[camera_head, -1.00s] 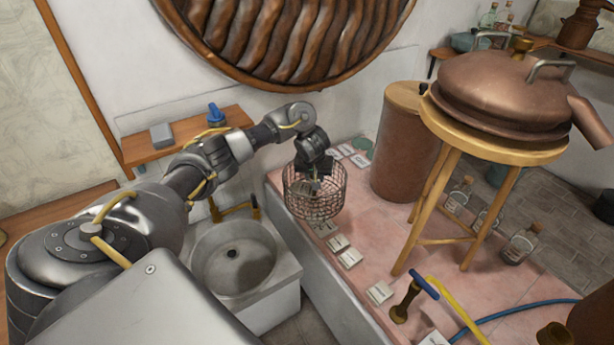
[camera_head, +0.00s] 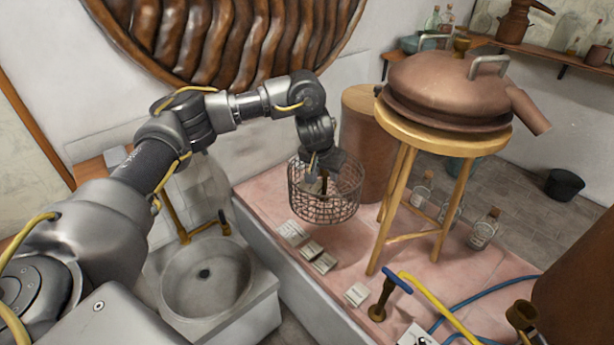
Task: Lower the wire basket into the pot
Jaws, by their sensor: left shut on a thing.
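My right gripper is out of view.
A wooden stool (camera_head: 445,133) bearing a spouted copper vessel (camera_head: 450,88) stands right of the basket. A copper cylinder (camera_head: 367,150) is behind. A stone sink (camera_head: 205,285), white cards, a blue-handled tap (camera_head: 385,295), hoses and bottles (camera_head: 484,229) are around.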

